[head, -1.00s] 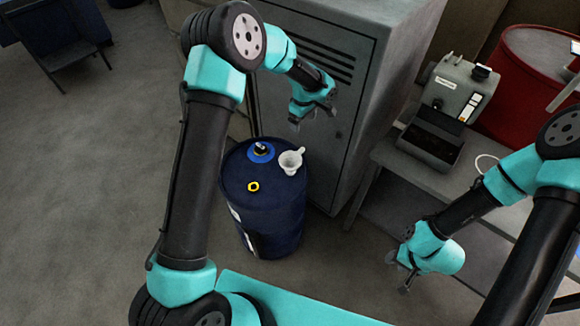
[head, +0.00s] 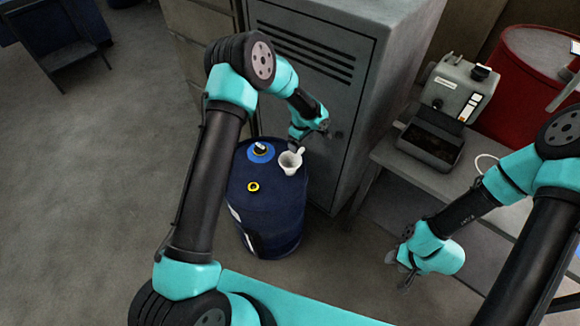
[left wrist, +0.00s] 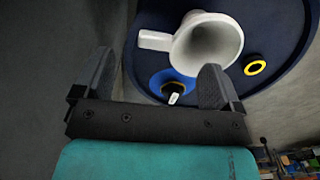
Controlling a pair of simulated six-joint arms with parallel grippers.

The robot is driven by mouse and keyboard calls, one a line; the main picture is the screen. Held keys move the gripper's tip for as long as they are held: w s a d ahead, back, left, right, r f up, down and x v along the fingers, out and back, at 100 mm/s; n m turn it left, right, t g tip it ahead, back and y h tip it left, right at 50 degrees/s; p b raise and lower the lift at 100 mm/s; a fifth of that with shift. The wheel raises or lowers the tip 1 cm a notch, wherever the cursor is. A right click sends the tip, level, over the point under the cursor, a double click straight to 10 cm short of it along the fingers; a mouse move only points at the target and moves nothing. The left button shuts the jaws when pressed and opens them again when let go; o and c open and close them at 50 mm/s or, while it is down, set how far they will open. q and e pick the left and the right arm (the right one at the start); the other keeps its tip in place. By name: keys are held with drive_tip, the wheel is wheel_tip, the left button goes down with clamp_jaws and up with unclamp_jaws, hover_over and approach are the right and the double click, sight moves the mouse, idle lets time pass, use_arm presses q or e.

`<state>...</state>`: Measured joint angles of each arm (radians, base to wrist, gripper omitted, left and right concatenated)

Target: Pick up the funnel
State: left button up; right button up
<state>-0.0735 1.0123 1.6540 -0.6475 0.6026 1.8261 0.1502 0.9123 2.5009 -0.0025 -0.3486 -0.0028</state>
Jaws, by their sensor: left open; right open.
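My left gripper (head: 294,145) is just above and behind the funnel. In the left wrist view the funnel (left wrist: 208,42) lies beyond the open fingers of my left gripper (left wrist: 155,85), with its handle (left wrist: 153,40) between the finger directions. The fingers look empty, and I cannot tell if one touches the funnel. My right gripper (head: 402,270) is open and empty, low at the right, far from the drum.
On the drum top are a blue disc with a dark cap (head: 261,151) and a yellow ring (head: 253,187). A grey cabinet (head: 310,90) stands close behind the drum. A bench (head: 395,165) carries a grey machine (head: 447,100).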

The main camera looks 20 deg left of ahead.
sight(300, 151)
use_arm(q)
drive_tip(key=shift+f, duration=0.1)
drive_tip(key=shift+a+f, duration=0.15)
drive_tip(key=shift+f, duration=1.1)
drive_tip(key=shift+a+f, duration=0.1)
drive_tip(key=shift+f, duration=1.15)
drive_tip(key=shift+c, duration=0.3)
drive_tip(key=c, duration=1.1)
